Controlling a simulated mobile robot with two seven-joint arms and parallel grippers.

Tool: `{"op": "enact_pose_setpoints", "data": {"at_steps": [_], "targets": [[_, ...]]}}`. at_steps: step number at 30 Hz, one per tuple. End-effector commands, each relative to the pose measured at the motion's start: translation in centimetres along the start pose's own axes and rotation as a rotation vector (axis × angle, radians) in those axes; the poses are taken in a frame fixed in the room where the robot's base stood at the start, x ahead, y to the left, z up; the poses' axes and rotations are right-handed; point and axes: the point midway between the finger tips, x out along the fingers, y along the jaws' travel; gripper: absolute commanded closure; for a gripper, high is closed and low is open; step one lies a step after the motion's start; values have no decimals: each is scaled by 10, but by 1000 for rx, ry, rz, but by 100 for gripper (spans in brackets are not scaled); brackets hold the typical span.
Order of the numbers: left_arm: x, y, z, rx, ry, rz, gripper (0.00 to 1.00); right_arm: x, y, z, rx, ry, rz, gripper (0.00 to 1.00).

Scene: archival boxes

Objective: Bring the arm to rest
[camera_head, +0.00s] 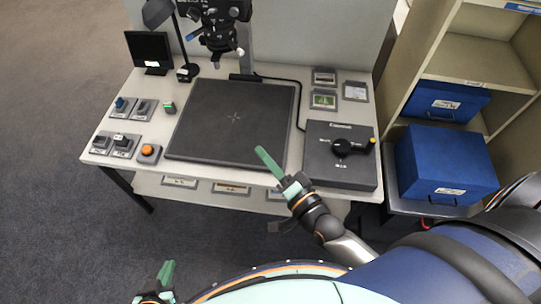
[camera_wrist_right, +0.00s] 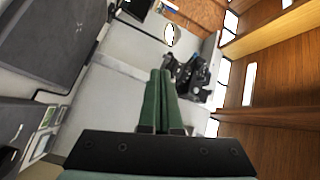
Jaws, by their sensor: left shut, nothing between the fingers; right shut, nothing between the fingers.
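My right gripper (camera_head: 262,155) reaches in from the right over the front edge of the desk, near the dark board. Its green fingers point up and left. In the right wrist view its fingers (camera_wrist_right: 158,85) lie side by side, shut with nothing between them. My left gripper (camera_head: 167,270) is low at the bottom of the head view, in front of the desk over the floor. Its green fingers are together and empty. Most of the left arm is out of the frame.
The desk (camera_head: 232,175) bears a dark square board (camera_head: 230,120), a black box with a dial (camera_head: 340,170) and several small switches. A camera (camera_head: 220,30) hangs over the board. A shelf with blue boxes (camera_head: 445,165) stands at the right. Grey floor (camera_head: 60,210) is free at left.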

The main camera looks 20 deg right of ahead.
Motion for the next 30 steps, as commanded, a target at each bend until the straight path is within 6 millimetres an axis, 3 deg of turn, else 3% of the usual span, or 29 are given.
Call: {"op": "enact_pose_setpoints", "data": {"at_steps": [16, 19, 23, 30], "targets": [[0, 0, 0, 0, 0, 0, 100, 0, 0, 0, -2, -1, 2, 100], [-2, 0, -2, 0, 1, 0, 100, -5, 7, 5, -65, -29, 36, 100], [-7, 0, -8, 0, 1, 0, 100, -26, 36, 24, -338, -160, 169, 100], [-15, 1, -16, 0, 2, 0, 100, -96, 106, 45, -907, -519, 406, 100]]}}
